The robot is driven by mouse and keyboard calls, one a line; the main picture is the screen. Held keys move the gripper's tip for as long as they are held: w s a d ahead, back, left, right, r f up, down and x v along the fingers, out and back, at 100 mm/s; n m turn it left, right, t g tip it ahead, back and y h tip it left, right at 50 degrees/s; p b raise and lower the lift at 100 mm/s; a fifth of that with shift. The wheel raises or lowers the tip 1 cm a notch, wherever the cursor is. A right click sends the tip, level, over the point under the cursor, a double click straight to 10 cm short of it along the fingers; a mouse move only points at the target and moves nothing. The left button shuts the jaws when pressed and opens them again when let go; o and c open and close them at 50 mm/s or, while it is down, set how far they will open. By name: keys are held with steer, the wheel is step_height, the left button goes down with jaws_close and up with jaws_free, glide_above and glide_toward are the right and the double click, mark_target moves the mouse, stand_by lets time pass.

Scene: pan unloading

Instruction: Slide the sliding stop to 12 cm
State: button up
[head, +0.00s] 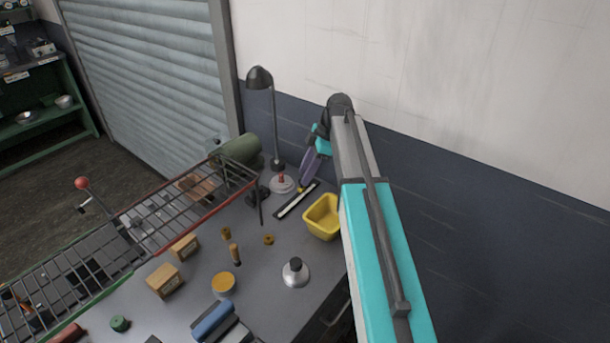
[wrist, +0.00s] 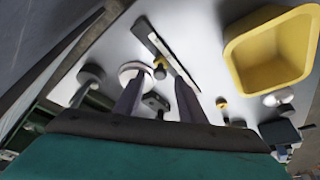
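A dark rail with a pale scale strip (head: 297,201) lies on the bench below my gripper (head: 306,180). A small yellowish knob (head: 301,190), which looks like the sliding stop, shows at the rail. In the wrist view the rail (wrist: 172,56) runs diagonally beyond my fingers, and a small dark knob (wrist: 160,73), probably the same stop, shows between the fingertips and the rail. My gripper (wrist: 159,80) is open, its two fingers apart, with nothing visibly held. Whether a finger touches the knob I cannot tell. The scale's marks are too small to read.
A yellow bin (head: 323,216) stands right of the rail. A wire rack (head: 170,215) and a green cylinder (head: 240,149) are farther left. Several small items lie on the front bench.

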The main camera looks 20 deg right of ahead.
steer(key=b+v, duration=0.3)
steer(key=v, duration=0.9)
steer(key=shift+r, duration=0.25)
stand_by(0.3)
